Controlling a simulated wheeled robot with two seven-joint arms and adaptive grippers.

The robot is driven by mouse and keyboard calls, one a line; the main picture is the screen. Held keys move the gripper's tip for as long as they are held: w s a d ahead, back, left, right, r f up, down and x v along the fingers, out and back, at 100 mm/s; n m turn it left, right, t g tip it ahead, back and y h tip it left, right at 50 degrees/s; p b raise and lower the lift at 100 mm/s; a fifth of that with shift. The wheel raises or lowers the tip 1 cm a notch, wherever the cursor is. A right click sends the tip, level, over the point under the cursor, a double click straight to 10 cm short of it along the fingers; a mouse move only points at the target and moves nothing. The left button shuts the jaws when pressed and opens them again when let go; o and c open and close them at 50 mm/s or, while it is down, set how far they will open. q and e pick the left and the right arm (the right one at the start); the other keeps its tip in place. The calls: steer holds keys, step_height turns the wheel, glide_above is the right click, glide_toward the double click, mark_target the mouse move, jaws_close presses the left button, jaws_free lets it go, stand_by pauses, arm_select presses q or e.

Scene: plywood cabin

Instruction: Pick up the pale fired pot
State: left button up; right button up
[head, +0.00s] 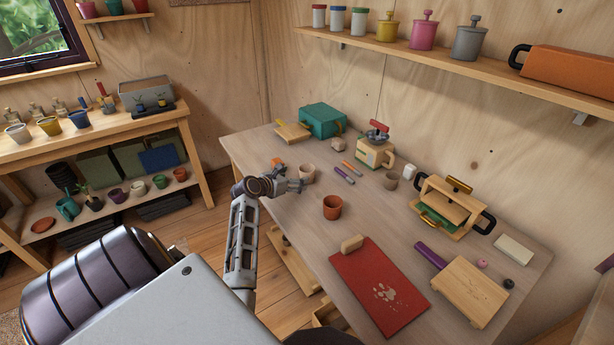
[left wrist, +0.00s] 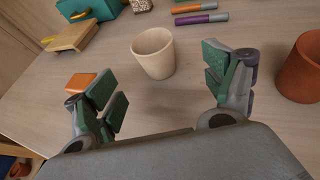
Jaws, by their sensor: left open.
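The pale fired pot (head: 307,173) stands upright on the table just beyond my left gripper (head: 290,186). In the left wrist view the pale pot (left wrist: 153,54) is a cream, empty, open-topped cup. It sits ahead of the gap between the two green-padded fingers of my left gripper (left wrist: 160,82). The fingers are spread wide with nothing between them, and the pot appears a little beyond their tips. My right gripper is not in view.
A terracotta pot (head: 332,207) stands to the right of the gripper. An orange block (left wrist: 82,82) lies by the left finger.

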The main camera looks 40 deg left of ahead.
mark_target(303, 175)
arm_select(q)
steer(key=x, duration=0.5)
steer(key=shift+b, duration=0.35)
steer(key=shift+w, duration=0.1)
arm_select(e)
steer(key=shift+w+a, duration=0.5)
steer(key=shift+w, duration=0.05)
arm_select(q)
steer(key=shift+w+a+f, duration=0.15)
steer(key=shift+w+f, duration=0.05)
steer(key=shift+w, duration=0.2)
steer(key=shift+a+b+x, duration=0.2)
steer(key=shift+b+x, duration=0.2)
steer(key=shift+x, duration=1.7)
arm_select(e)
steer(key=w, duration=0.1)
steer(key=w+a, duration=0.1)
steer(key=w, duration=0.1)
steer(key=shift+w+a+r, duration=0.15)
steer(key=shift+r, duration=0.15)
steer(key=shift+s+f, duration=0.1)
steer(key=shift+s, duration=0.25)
